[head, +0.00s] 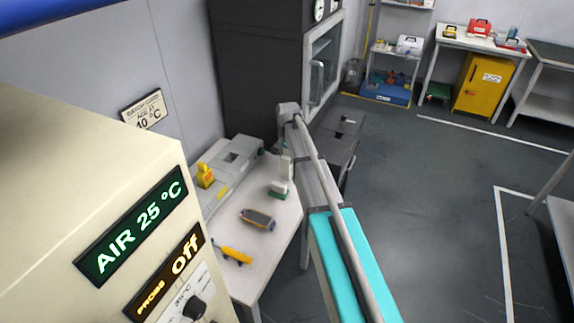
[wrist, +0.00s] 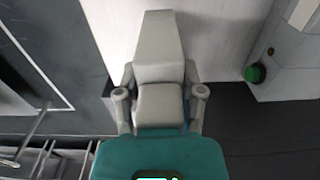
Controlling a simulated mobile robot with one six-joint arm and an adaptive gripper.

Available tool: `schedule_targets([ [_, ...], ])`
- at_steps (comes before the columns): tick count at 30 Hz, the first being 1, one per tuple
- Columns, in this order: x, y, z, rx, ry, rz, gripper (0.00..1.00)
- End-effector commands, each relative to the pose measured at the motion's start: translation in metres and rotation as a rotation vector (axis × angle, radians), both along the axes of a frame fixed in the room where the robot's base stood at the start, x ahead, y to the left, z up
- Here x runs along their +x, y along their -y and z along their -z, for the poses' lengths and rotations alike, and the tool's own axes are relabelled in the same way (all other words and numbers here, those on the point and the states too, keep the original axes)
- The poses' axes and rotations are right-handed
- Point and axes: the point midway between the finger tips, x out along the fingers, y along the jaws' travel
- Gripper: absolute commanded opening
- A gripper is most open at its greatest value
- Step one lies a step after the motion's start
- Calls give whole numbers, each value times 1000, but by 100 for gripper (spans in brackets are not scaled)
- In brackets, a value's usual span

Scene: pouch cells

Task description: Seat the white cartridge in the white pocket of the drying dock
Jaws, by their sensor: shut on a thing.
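The drying dock (head: 240,148) is the grey box at the back of the table, left of my arm. A yellow cartridge (head: 205,175) stands at its left part. I cannot make out the white pocket.
A dark grey cartridge-like thing (head: 258,218) and a yellow one (head: 236,256) lie on the table (head: 272,240). A cream panel fills the left foreground. A dark cabinet (head: 255,70) stands behind the table. Open floor (head: 430,200) lies to the right.

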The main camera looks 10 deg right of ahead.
Motion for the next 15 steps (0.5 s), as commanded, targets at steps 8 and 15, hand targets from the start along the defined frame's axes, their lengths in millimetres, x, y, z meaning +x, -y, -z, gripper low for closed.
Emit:
schedule_targets([
  [8, 4, -2, 26, 0, 0, -1, 0],
  [15, 4, -3, 36, 0, 0, -1, 0],
])
